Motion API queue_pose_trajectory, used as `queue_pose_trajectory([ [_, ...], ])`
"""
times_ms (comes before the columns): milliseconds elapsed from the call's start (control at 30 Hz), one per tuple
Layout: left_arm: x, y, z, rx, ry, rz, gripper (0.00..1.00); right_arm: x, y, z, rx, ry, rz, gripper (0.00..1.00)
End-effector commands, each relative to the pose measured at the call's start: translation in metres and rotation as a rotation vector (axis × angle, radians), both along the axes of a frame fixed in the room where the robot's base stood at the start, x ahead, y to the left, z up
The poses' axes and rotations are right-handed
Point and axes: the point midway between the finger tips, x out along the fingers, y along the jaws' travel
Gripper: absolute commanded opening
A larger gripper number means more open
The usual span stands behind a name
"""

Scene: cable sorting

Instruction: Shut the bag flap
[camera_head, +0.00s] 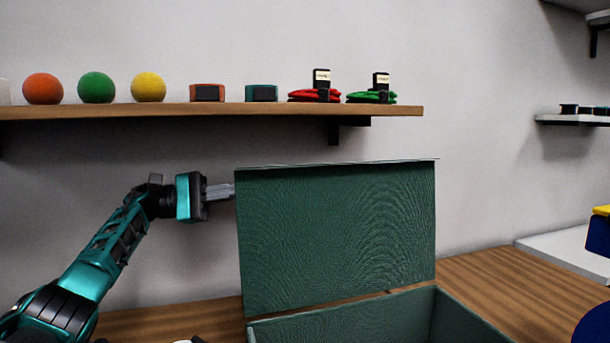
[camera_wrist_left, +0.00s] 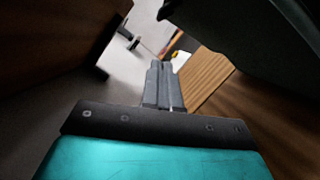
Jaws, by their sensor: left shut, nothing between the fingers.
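The green bag (camera_head: 340,315) is box-shaped and stands open on the wooden table. Its flap (camera_head: 338,240) is raised nearly upright along the back edge. My left gripper (camera_head: 228,191) is at the flap's upper left edge, with its fingers pointing right. The fingers are shut and empty, and their tips meet or pass behind the flap's edge; I cannot tell if they touch it. In the left wrist view the closed fingers (camera_wrist_left: 165,70) show in the middle, with a dark panel at the upper right, likely the flap. My right gripper is not in view.
A wooden shelf (camera_head: 240,110) above holds orange, green and yellow balls, two small boxes, and red and green cable bundles. A blue and yellow object (camera_head: 598,235) is cut off at the right edge. Bare table (camera_head: 490,275) shows right of the bag.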

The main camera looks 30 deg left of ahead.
Motion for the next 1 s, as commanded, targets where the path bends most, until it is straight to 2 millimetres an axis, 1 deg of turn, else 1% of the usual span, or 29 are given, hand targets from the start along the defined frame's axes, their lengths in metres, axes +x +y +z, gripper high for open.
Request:
queue_pose_trajectory([
  [133, 0.005, -0.008, 0.002, 0.001, -0.001, -0.001, 0.0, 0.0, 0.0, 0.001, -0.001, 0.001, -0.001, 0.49],
  [233, 0.012, -0.021, 0.005, 0.001, -0.001, -0.003, 0.0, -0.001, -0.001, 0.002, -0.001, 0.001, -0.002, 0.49],
  [600, 0.053, -0.089, 0.019, 0.0, -0.002, -0.005, 0.0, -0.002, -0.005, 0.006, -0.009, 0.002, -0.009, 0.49],
  [833, 0.046, -0.109, 0.028, 0.002, 0.0, -0.001, 0.0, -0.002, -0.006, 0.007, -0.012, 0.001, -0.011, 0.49],
  [1000, 0.043, -0.117, 0.033, 0.001, 0.0, 0.0, 0.0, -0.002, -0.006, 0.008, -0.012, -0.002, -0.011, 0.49],
])
